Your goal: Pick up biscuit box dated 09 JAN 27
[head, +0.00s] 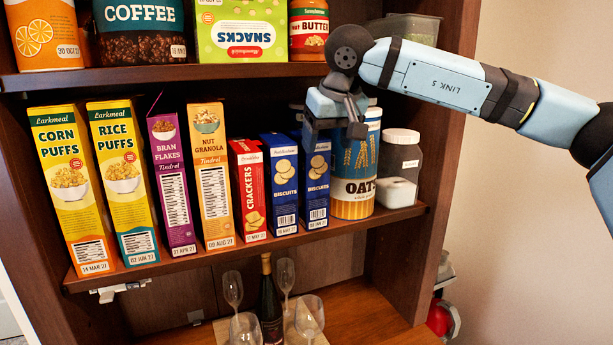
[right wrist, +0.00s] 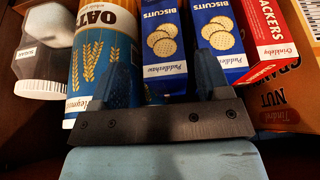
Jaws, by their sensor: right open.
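Two blue biscuit boxes stand side by side on the middle shelf. The right biscuit box (head: 316,185) is beside the oats canister, and the left biscuit box (head: 285,185) is beside the red crackers box. Their date labels are too small to read surely. My right gripper (head: 335,122) is open above the top of the right biscuit box and the oats. In the right wrist view this box (right wrist: 165,48) lies between the spread fingers of the gripper (right wrist: 165,85), and the other biscuit box (right wrist: 218,40) is to its right. My left gripper is out of view.
The oats canister (head: 354,185) and a clear white-lidded jar (head: 399,170) stand right of the biscuits. The crackers box (head: 250,190) and several cereal boxes stand left. The upper shelf (head: 150,76) is close above. Glasses and a bottle (head: 269,300) stand below.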

